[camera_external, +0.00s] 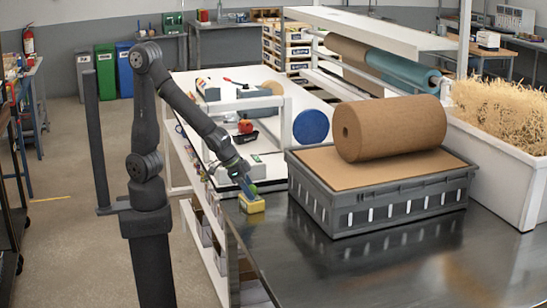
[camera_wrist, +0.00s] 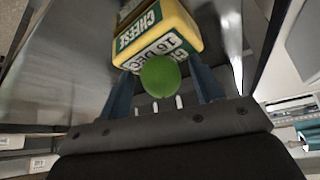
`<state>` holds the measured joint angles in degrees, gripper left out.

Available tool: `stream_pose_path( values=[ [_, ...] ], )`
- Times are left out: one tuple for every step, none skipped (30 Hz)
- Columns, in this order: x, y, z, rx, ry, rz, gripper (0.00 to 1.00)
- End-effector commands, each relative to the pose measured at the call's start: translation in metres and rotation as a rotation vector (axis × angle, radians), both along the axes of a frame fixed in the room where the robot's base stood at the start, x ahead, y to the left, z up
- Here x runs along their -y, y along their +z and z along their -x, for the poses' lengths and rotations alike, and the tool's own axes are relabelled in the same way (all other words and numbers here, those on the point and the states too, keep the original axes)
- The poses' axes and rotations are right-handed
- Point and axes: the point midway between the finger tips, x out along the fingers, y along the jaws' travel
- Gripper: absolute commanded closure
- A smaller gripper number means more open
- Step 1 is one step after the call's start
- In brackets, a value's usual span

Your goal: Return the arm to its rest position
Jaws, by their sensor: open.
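My gripper (camera_external: 250,190) is low over the left edge of the dark steel table, right at a yellow box (camera_external: 251,205) on the tabletop. In the wrist view the box (camera_wrist: 158,30), with a green label reading CHEESE, lies at and beyond the tips of my two blue fingers (camera_wrist: 163,85). The fingers stand apart. A round green thing (camera_wrist: 160,76) shows between them, in front of the box; I cannot tell whether it touches the box or the fingers. My arm reaches out from its column at the left.
A grey crate (camera_external: 375,205) with a brown paper roll (camera_external: 390,128) on top stands right of my gripper. A white bin of straw (camera_external: 495,165) is farther right. A white-topped bench (camera_external: 250,80) with tools and a blue disc lies behind. The table front (camera_external: 390,280) is clear.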

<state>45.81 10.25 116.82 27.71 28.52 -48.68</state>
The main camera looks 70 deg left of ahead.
Motion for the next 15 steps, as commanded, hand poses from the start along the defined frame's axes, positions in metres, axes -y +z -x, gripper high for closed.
stream_pose_path(
  values=[
    [0.001, 0.007, -0.001, 0.004, 0.000, 0.004, 0.40],
    [0.000, 0.015, 0.000, 0.005, 0.002, 0.005, 0.40],
    [0.001, 0.023, 0.000, 0.005, 0.002, 0.005, 0.40],
    [0.001, 0.029, 0.000, 0.004, 0.001, 0.006, 0.40],
    [0.000, 0.035, 0.000, 0.004, 0.001, 0.004, 0.40],
    [0.001, 0.043, 0.000, 0.003, 0.001, 0.005, 0.40],
    [0.001, 0.048, 0.002, 0.003, -0.001, 0.004, 0.40],
    [0.004, 0.049, 0.008, 0.002, -0.005, 0.001, 0.40],
    [0.006, 0.052, 0.014, 0.001, -0.005, 0.002, 0.40],
    [0.008, 0.054, 0.018, 0.001, -0.005, 0.002, 0.40],
    [0.009, 0.057, 0.022, 0.001, -0.005, 0.002, 0.40],
    [0.011, 0.060, 0.027, 0.001, -0.006, 0.000, 0.40],
    [0.013, 0.063, 0.031, 0.002, -0.006, 0.002, 0.40],
    [0.014, 0.065, 0.035, 0.002, -0.005, 0.001, 0.40],
    [0.016, 0.068, 0.040, 0.002, -0.006, 0.002, 0.40]
  ],
)
